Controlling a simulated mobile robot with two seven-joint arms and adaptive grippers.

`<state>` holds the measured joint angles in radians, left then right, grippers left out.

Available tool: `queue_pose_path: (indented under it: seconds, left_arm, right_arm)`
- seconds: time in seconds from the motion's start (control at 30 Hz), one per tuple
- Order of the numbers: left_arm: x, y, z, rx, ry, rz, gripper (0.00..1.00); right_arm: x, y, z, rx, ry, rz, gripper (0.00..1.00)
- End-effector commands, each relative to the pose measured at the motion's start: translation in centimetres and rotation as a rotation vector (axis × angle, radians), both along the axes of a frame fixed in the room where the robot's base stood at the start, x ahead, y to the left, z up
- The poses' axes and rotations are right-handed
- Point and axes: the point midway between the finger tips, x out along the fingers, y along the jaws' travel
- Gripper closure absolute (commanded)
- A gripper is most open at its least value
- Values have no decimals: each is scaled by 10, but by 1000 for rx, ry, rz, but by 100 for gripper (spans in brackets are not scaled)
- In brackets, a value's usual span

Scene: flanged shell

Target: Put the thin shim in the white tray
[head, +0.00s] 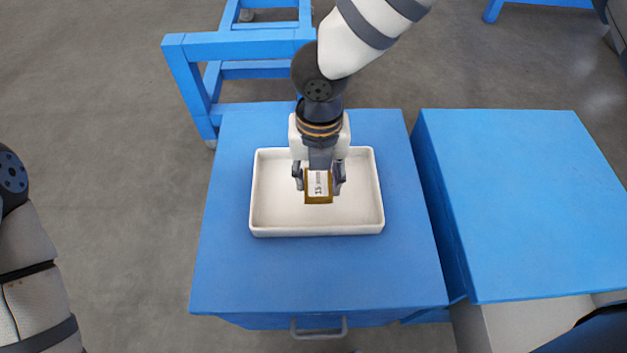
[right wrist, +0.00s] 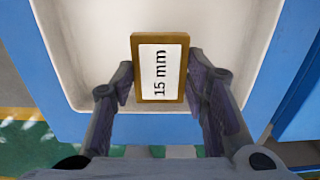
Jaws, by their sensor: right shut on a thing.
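The white tray (head: 262,228) stands on a blue cabinet. In the head view the gripper and shim are over the tray's middle; the exact height above its floor is hard to tell. The tray also shows in the right wrist view (right wrist: 75,60). My left gripper is out of view.
The blue cabinet (head: 320,285) has a grey handle at its front. A second blue surface (head: 520,200) is at the right, across a narrow gap. A blue frame (head: 240,48) stands behind. Grey floor is clear at the left.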

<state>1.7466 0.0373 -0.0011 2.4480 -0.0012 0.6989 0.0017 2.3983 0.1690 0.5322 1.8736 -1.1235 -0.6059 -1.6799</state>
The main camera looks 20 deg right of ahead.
Motion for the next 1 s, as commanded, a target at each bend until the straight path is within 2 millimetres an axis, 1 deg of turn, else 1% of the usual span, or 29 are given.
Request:
queue_pose_path:
  seconds: [0.17, 0.3, 0.33, 0.53, 0.67, 0.7, 0.77, 0.8, 1.0]
  left_arm:
    - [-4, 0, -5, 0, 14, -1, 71]
    - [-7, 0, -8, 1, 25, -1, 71]
    - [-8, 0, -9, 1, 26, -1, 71]
    - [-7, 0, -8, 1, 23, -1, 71]
    - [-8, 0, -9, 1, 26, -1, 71]
    - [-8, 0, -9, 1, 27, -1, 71]
    - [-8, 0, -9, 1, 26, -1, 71]
    - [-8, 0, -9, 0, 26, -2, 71]
    - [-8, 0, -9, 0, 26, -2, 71]
  right_arm:
    - [13, -1, -15, 2, -2, -2, 91]
    - [14, -1, -42, 0, 0, 0, 91]
    - [14, -1, -45, 1, -2, 0, 91]
    - [15, -1, -43, 2, -8, -1, 91]
    - [15, -1, -47, 0, -6, -1, 91]
    - [15, -1, -48, 0, -6, -1, 57]
    - [15, -1, -47, 0, -7, -1, 43]
    - [15, -1, -47, 1, -8, -1, 39]
    - [15, -1, -47, 1, -8, -1, 39]
